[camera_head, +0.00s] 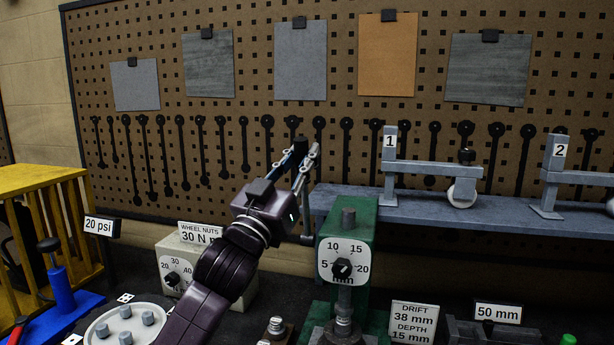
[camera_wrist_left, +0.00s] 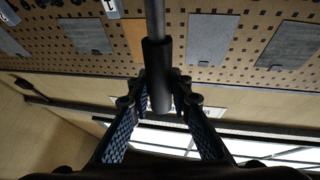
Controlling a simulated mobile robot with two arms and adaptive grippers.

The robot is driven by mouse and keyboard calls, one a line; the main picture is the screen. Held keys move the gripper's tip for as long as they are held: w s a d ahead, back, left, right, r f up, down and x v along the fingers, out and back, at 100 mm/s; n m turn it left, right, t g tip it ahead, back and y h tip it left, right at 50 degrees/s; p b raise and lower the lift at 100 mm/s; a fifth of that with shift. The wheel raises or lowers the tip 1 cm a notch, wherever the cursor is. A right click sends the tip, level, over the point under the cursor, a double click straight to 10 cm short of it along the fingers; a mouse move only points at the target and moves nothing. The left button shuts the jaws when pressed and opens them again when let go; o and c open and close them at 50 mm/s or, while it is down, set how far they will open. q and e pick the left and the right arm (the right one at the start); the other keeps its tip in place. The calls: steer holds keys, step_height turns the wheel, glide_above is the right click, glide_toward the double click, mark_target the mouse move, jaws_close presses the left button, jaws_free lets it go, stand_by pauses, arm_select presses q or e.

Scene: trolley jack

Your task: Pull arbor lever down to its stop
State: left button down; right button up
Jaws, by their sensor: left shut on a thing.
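The green arbor press (camera_head: 363,240) stands on the bench right of my left gripper, with a white dial on its front and a grey ram below. My left gripper (camera_head: 303,155) is raised to the upper left of the press, in front of the pegboard. It is shut on the lever's black grip (camera_wrist_left: 157,70). In the left wrist view, the grip lies between the two fingers (camera_wrist_left: 158,92) and a grey rod (camera_wrist_left: 154,18) runs from it. In the head view, my fingers hide most of the grip, and the lever stands up steeply. My right gripper is not in view.
A grey shelf (camera_head: 420,205) with stands marked 1 and 2 runs behind the press. A wheel-nut torque box (camera_head: 188,262), a hub with nuts (camera_head: 125,325) and a blue pump (camera_head: 62,288) stand to the left.

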arm_select(q)
steer(key=b, duration=0.1)
steer(key=s+b, duration=0.1)
steer(key=s+f+t+h, duration=0.1)
steer(key=shift+s+a+m+b, duration=0.15)
steer(key=shift+a+m+b, duration=0.15)
steer(key=shift+a+b, duration=0.1)
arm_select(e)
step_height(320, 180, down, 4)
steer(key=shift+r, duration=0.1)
arm_select(q)
steer(key=c, duration=1.7)
jaws_free()
steer(key=shift+r, duration=0.1)
steer(key=shift+c, duration=0.2)
steer(key=v, duration=1.2)
